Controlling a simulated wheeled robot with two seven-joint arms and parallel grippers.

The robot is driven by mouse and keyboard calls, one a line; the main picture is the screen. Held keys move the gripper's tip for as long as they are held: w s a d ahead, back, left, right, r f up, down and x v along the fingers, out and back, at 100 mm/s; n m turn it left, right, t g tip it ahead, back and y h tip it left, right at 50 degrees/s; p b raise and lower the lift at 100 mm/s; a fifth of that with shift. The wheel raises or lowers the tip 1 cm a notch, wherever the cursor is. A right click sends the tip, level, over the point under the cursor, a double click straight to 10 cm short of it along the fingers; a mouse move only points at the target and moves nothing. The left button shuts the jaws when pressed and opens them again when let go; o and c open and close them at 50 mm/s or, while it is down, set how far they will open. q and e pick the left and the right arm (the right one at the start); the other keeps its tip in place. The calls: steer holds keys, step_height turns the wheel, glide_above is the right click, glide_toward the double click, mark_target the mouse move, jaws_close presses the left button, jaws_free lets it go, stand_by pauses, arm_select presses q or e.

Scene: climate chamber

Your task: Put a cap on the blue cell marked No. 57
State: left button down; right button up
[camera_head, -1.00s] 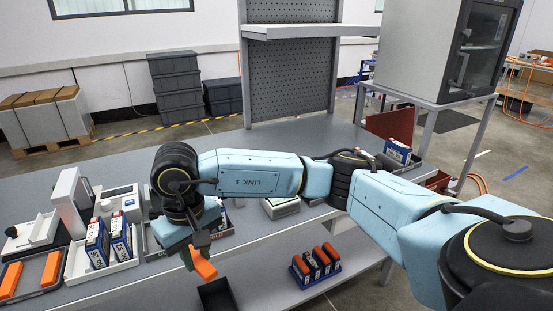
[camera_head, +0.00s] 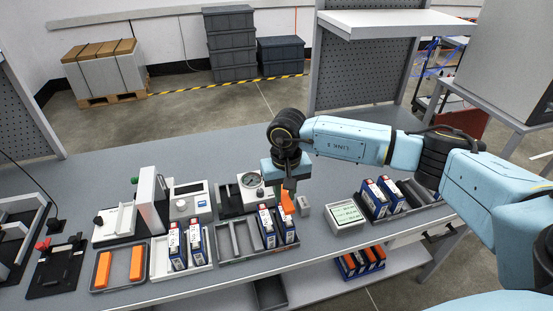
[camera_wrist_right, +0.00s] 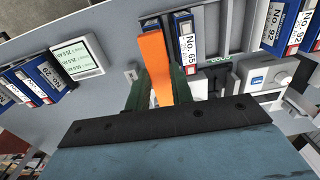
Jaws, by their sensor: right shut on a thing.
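My right gripper (camera_head: 289,190) is shut on an orange cap (camera_head: 287,203) above the bench, just behind the middle tray's two blue cells. In the wrist view the gripper (camera_wrist_right: 157,85) has dark green fingers on either side of the cap (camera_wrist_right: 154,60). One cell there reads No. 65 (camera_wrist_right: 187,38); the blue cell beside it (camera_wrist_right: 150,24) is partly behind the cap and its number is hidden. In the head view these are the left cell (camera_head: 266,227) and right cell (camera_head: 286,225), both uncapped. I cannot read No. 57 anywhere. My left gripper is not in view.
Two more orange caps lie in a tray (camera_head: 120,283) at left. Other blue cells stand in a left tray (camera_head: 160,268) and a right tray (camera_head: 420,212). A display device (camera_head: 346,215) and a small grey block (camera_head: 303,205) are near the gripper. Capped cells sit on the lower shelf.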

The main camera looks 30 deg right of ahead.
mark_target(285, 221)
steer(key=shift+w+d+r+p, duration=0.15)
steer(key=shift+w+d+p, duration=0.15)
steer(key=shift+w+d, duration=0.15)
steer(key=shift+w, duration=0.1)
steer(key=shift+f+b, duration=0.55)
steer(key=shift+f, duration=0.25)
steer(key=shift+f+b, duration=1.1)
steer(key=shift+f, duration=0.8)
steer(key=shift+f+b, duration=0.3)
steer(key=shift+b, duration=0.15)
steer(key=shift+f+b, duration=0.1)
steer(key=shift+b, duration=0.2)
steer(key=shift+f+b, duration=0.2)
steer(key=shift+b, duration=0.1)
steer(key=shift+f+b, duration=0.2)
steer(key=shift+b, duration=0.35)
